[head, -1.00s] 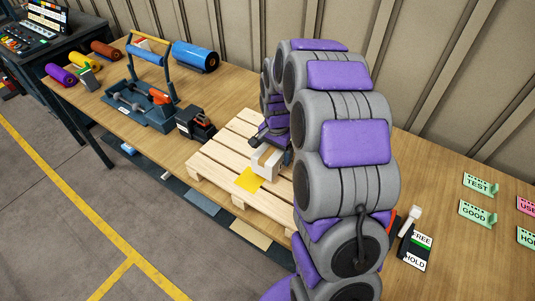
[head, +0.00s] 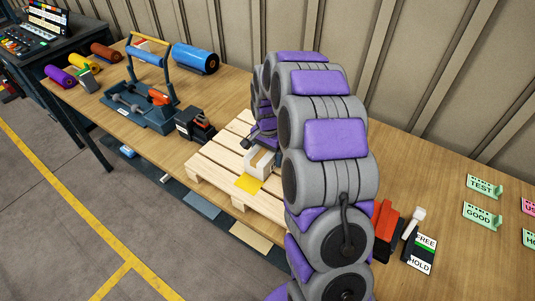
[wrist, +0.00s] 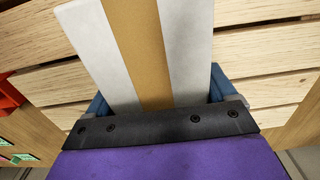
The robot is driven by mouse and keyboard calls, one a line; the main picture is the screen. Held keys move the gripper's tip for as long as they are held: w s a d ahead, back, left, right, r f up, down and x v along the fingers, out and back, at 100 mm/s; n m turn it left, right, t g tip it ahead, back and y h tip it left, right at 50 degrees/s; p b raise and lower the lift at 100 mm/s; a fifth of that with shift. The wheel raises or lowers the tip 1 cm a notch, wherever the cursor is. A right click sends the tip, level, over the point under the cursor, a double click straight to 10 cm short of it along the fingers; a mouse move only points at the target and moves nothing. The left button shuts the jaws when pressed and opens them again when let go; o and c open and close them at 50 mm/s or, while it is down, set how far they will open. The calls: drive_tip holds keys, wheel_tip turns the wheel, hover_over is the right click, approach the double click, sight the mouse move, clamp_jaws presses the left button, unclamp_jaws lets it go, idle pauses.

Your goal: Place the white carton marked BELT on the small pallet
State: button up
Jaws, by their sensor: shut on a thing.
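The white carton (head: 259,163) has a tan tape band. In the head view it is at the small wooden pallet (head: 217,170), just behind the yellow square on the pallet's front part. In the wrist view the carton (wrist: 190,45) fills the space in front of my gripper (wrist: 158,103), with pallet slats behind it. My gripper (head: 264,141) is shut on the carton. I cannot tell whether the carton's underside touches the slats. Its BELT marking is not readable here. My arm hides the pallet's right part.
A dark boxy device (head: 195,124) stands just left of the pallet. A blue tool tray (head: 140,112) and coloured rolls lie farther left. Right of my arm are a red and black object (head: 384,226), a FREE/HOLD sign (head: 421,250) and green TEST and GOOD tags (head: 482,215).

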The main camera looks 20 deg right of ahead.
drive_tip(key=o, duration=1.4)
wheel_tip(320, 180, up, 11)
drive_tip(key=shift+w+r+p, duration=0.1)
drive_tip(key=shift+p, duration=1.1)
drive_tip(key=shift+r, duration=0.45)
drive_tip(key=shift+s+a+r, duration=0.1)
drive_tip(key=shift+s+a, duration=0.05)
drive_tip(key=shift+s, duration=0.05)
drive_tip(key=s+a+r+n, duration=0.1)
drive_tip(key=s+a+n, duration=0.2)
drive_tip(key=s, duration=0.9)
drive_tip(key=s+a+r+n+g, duration=0.1)
drive_tip(key=s+a+r+n, duration=0.1)
drive_tip(key=s, duration=1.1)
drive_tip(key=s+a+r+n, duration=0.1)
drive_tip(key=s+a+n, duration=0.4)
drive_tip(key=s, duration=0.7)
drive_tip(key=shift+s+a+r+n+g, duration=0.15)
drive_tip(key=shift+r+n+g, duration=0.2)
drive_tip(key=shift+n, duration=0.25)
